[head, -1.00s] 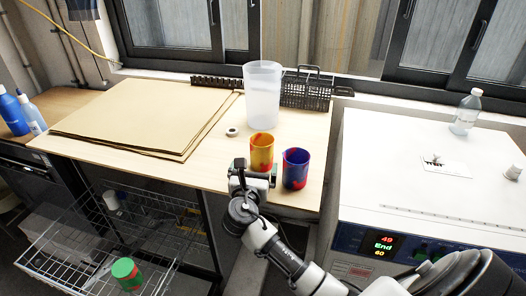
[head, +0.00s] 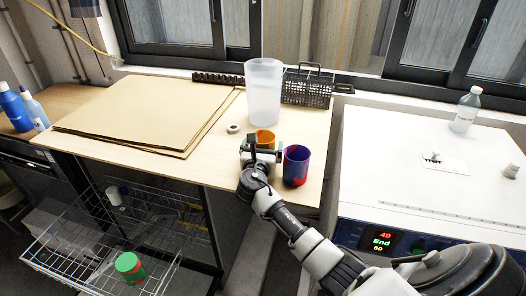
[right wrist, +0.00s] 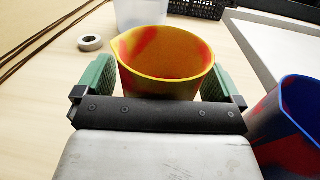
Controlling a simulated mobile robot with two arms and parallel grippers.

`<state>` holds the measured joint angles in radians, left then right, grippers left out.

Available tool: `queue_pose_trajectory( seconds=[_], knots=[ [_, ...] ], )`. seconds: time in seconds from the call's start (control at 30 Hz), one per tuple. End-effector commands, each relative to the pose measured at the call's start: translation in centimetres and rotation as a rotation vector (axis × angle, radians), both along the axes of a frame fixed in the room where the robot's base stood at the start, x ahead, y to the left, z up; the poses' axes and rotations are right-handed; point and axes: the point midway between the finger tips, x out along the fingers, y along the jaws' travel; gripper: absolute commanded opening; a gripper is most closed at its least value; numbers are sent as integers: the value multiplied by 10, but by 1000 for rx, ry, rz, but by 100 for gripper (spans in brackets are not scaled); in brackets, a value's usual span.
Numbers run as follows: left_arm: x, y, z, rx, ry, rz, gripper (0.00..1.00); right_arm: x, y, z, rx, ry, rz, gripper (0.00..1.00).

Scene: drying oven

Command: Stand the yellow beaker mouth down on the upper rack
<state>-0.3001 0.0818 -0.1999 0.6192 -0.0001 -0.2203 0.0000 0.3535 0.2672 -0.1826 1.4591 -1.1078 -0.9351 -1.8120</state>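The yellow beaker (head: 265,137), with red patches, stands mouth up on the wooden table, mostly hidden in the head view behind my right gripper (head: 262,150). In the right wrist view the yellow beaker (right wrist: 165,62) sits between the two green finger pads of my right gripper (right wrist: 165,80). The fingers are spread on either side, with a slim gap at the left pad; contact at the right pad is unclear. The upper rack (head: 90,222) is a wire rack at the lower left. My left gripper is not in view.
A blue and red beaker (head: 296,166) stands close to the right of my gripper. A tall clear container (head: 263,90) and a tape roll (head: 233,128) are behind. A green and red beaker (head: 130,268) is on the wire rack. The white oven (head: 400,160) is at the right.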

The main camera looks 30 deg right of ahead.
Motion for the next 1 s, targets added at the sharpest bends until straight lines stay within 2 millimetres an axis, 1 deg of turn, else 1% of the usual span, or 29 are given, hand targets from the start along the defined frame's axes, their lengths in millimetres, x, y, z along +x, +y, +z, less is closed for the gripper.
queue_pose_trajectory(
  seconds=[0.03,0.3,0.5,0.57,0.63,0.67,0.9,1.0],
  knots=[
    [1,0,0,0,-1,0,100,0,0,0,0,0,0,89],
    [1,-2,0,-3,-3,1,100,0,0,0,0,0,0,49],
    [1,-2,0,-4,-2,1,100,0,0,0,0,0,0,48],
    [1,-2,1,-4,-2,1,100,0,0,3,0,-1,-1,48],
    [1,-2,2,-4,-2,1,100,0,0,11,-1,-2,-1,48],
    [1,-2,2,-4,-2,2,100,0,0,15,1,-4,-1,48],
    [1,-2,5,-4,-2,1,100,0,0,64,-1,-5,-1,48],
    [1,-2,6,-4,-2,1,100,0,0,81,0,-4,-1,48]
  ],
)
